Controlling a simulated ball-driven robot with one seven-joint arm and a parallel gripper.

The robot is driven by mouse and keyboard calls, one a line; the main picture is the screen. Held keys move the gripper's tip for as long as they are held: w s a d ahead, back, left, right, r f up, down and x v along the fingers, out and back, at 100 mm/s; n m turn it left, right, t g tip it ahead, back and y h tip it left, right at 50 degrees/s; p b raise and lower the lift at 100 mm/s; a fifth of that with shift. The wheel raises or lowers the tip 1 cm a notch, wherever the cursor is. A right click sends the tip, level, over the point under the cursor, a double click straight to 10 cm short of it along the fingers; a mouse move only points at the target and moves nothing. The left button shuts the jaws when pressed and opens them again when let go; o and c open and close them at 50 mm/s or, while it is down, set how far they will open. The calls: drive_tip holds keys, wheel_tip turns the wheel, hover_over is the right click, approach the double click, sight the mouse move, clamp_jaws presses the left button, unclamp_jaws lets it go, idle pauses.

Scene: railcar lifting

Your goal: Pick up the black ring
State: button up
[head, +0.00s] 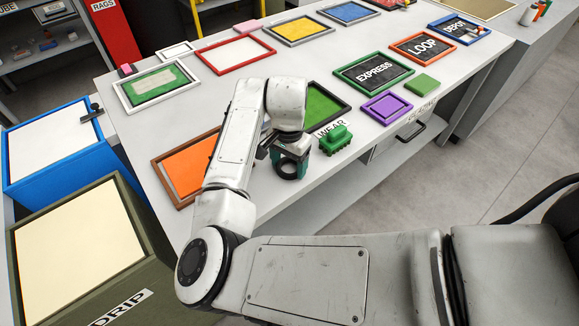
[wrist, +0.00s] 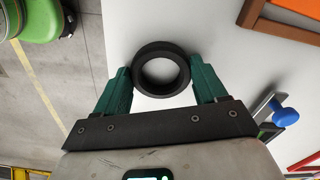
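The black ring (wrist: 161,91) lies between the two green fingers of my gripper (wrist: 161,80) in the wrist view. Both fingers appear to touch its outer sides, and its open centre shows the white surface below. In the head view the ring (head: 291,179) shows at the end of my gripper (head: 290,163), over the front part of the white table (head: 330,189). My gripper points down and looks shut on the ring. I cannot tell whether the ring rests on the table or is slightly raised.
A green brush-like block (head: 336,140) stands just right of my gripper. An orange panel in a brown frame (head: 187,172) lies to its left, and a green framed panel (head: 324,106) lies behind. A purple tray (head: 387,108) is farther right. The table's front edge is close.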

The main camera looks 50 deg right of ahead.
drive_tip(key=c, duration=0.6)
